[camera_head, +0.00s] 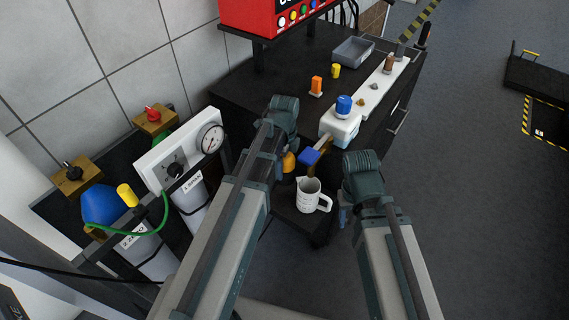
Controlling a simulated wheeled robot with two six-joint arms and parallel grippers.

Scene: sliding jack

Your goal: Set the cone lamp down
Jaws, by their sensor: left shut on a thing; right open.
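My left gripper (287,148) reaches over the front end of the dark bench. It is shut on a small yellow-orange thing, apparently the cone lamp (288,162), which shows just below the wrist. The arm hides most of the lamp and the fingertips, and I cannot tell whether its underside touches a surface. A blue block (308,157) is close to its right. My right gripper (344,213) is open and empty, beside the white jug and apart from the lamp.
A white measuring jug (309,196) stands between my arms. Gas cylinders and a gauge panel (180,150) stand left. Open grey floor is right.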

